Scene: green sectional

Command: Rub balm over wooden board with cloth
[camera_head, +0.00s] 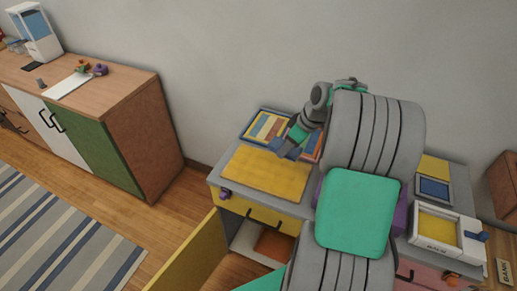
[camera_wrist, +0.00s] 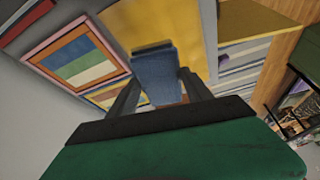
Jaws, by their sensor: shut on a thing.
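My gripper (camera_head: 294,143) is at the end of the arm, above the back right part of a desk with a yellow top panel (camera_head: 262,176). It is shut on a blue, folded-looking piece (camera_head: 284,149), which may be the cloth. In the wrist view the blue piece (camera_wrist: 157,72) stands between the two dark fingers of my gripper (camera_wrist: 158,90), with the yellow surface (camera_wrist: 150,22) behind it. No wooden board or balm can be told for sure. A flat brown surface (camera_head: 274,244) shows in the open space under the desk top.
Striped framed panels (camera_head: 266,126) lie at the desk's back; one shows in the wrist view (camera_wrist: 75,60). A yellow door (camera_head: 187,257) stands open in front. A white tray-like box (camera_head: 438,229) is at right. A wooden sideboard (camera_head: 130,88) stands left, with free floor between.

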